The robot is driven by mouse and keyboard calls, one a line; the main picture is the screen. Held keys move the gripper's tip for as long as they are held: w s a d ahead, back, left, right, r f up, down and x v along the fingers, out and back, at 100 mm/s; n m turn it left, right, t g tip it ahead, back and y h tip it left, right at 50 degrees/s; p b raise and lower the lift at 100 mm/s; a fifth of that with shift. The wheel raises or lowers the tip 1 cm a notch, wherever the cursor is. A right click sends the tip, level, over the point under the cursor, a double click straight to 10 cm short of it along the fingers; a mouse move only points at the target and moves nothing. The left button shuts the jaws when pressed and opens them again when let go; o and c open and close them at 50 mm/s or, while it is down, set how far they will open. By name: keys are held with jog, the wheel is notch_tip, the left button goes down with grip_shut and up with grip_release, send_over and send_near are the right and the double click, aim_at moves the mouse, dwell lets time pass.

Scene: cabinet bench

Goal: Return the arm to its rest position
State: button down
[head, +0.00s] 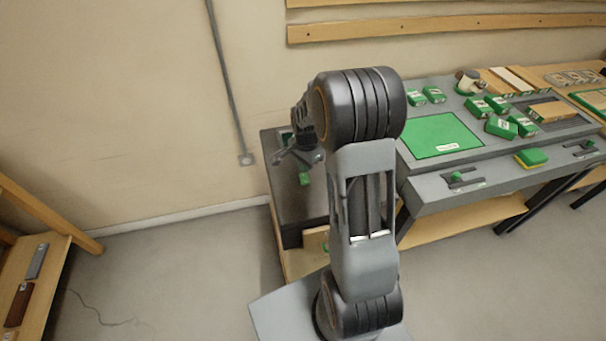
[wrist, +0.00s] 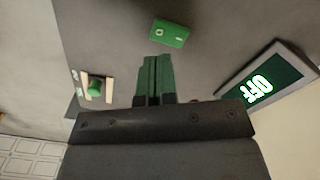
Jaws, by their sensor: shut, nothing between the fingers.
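My arm (head: 362,220) stands upright in the middle of the head view, bent at the elbow, with its far part reaching back behind the elbow over a grey cabinet top (head: 285,190). In the wrist view my gripper (wrist: 155,62) has its two green fingers pressed together with nothing between them. A green block with white marks (wrist: 170,33) lies just beyond the fingertips, apart from them. In the head view the gripper is small and partly hidden by the arm.
A grey bench with a green mat (head: 440,135) and several green boxes (head: 501,127) stands at right. The wrist view shows a green knob (wrist: 95,88) between pale strips and a framed OFF sign (wrist: 262,85).

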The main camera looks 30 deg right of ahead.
jog(key=shift+r, duration=0.55)
jog(key=shift+n, duration=0.4)
jog(key=s+n, duration=0.1)
jog(key=n, duration=0.1)
jog(key=s+n, duration=0.1)
jog(key=shift+s+a+f+g, duration=0.3)
jog(key=shift+g, duration=0.1)
jog(key=s+a+r+n+t, duration=0.2)
jog(key=s+a+r+n, duration=0.2)
jog(key=r, duration=0.4)
jog(key=s+a+r+n+t, duration=0.2)
jog(key=s+a+r+n, duration=0.3)
jog(key=s, duration=0.4)
notch_tip(320, 180, up, 3)
jog(key=shift+s+f+n+t, duration=0.15)
jog(key=shift+s+n+t, duration=0.15)
jog(key=shift+n, duration=0.5)
